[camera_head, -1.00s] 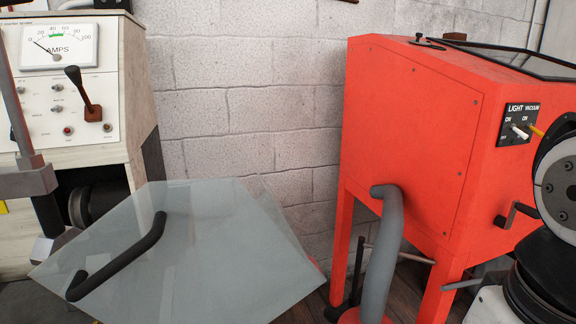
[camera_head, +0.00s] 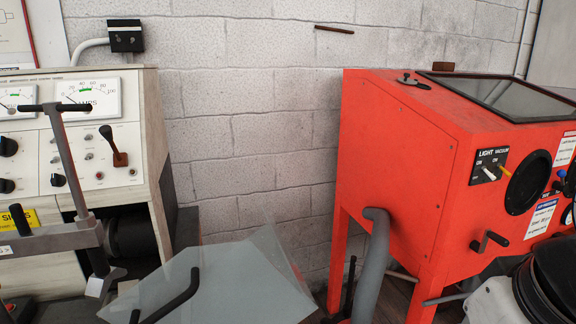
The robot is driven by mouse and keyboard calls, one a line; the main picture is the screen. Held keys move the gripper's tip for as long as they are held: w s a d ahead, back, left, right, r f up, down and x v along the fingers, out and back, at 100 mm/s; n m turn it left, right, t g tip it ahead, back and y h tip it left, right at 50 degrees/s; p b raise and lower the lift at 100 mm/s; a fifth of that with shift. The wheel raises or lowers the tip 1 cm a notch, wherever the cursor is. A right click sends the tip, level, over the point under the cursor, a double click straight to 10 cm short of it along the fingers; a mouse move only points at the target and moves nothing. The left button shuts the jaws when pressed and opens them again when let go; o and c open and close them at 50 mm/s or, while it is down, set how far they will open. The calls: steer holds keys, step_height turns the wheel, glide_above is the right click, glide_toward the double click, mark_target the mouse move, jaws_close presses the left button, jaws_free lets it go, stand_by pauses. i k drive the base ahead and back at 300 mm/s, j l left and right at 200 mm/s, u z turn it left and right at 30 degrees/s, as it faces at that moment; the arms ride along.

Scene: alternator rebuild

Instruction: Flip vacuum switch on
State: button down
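The switch panel (camera_head: 489,166) is a small black plate on the front of the red cabinet (camera_head: 400,150), at the right. It is labelled LIGHT and VACUUM, with ON above the levers. The light switch (camera_head: 489,174) has a white lever on the left. Nothing touches either lever. I cannot make out my gripper in this view.
A grey hose (camera_head: 374,262) stands before the cabinet. A clear shield with a black handle (camera_head: 215,285) is at bottom centre. A test bench (camera_head: 60,135) is at left.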

mark_target(499, 166)
steer(key=j+z, duration=0.15)
steer(key=z, duration=0.3)
steer(key=j+z, duration=0.15)
steer(key=z, duration=0.3)
